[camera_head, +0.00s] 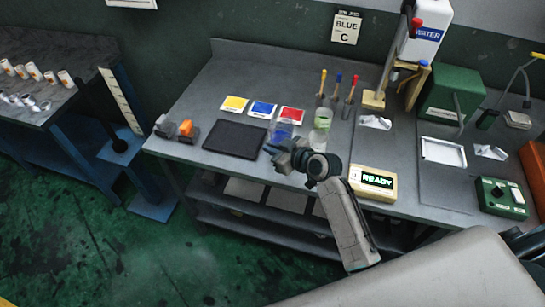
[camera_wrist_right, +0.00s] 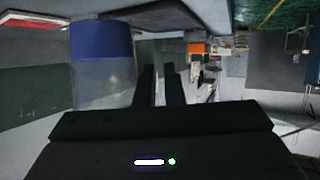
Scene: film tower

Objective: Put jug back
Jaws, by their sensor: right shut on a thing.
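A clear jug with blue liquid (camera_head: 281,131) is at the front middle of the grey workbench (camera_head: 230,85), just right of a dark mat. In the right wrist view, which is turned upside down, the jug (camera_wrist_right: 101,60) stands close beside the fingers, blue at its bottom end. My right gripper (camera_head: 277,152) is at the jug's near side; its narrow fingers (camera_wrist_right: 164,75) are close together and shut on the jug, seemingly at its handle, which is partly hidden. I cannot tell whether the jug touches the bench. My left gripper is not in view.
A clear pale-green container (camera_head: 320,132) stands just right of the jug. Yellow, blue and red cards (camera_head: 262,109) lie behind the dark mat (camera_head: 236,139). Brushes (camera_head: 348,96) stand behind. A READY display box (camera_head: 373,182) is right of my arm.

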